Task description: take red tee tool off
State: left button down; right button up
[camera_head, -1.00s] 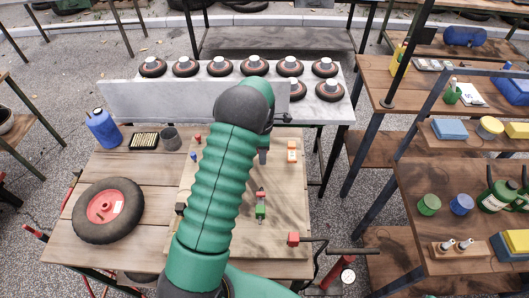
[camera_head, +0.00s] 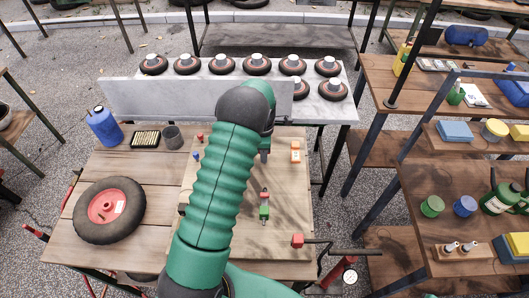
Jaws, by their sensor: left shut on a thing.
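My left gripper (camera_head: 265,155) points down over the pale board (camera_head: 292,200) on the wooden table. It is small and dark here, and my green-sleeved arm hides much of it. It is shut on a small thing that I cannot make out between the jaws. A small red piece (camera_head: 264,193) shows on the board below the gripper, above a green piece (camera_head: 264,212). A smaller red item (camera_head: 200,138) stands at the board's far left. I cannot tell which red item is the tee tool. My right gripper is not in view.
A wheel (camera_head: 108,210), blue jug (camera_head: 103,126), battery tray (camera_head: 145,139) and dark cup (camera_head: 173,137) sit left. An orange-and-white block (camera_head: 296,152) and a red block (camera_head: 297,240) lie right of my arm. A grey panel (camera_head: 160,98) and several casters stand behind.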

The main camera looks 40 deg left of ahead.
pick_arm(q)
notch_tip(320, 180, up, 10)
jog(key=shift+a+f, duration=0.1)
jog(key=shift+f, duration=0.15)
notch_tip(320, 180, up, 5)
jog(key=p, duration=0.4)
jog(key=shift+r+p, duration=0.15)
jog(key=shift+p, duration=0.25)
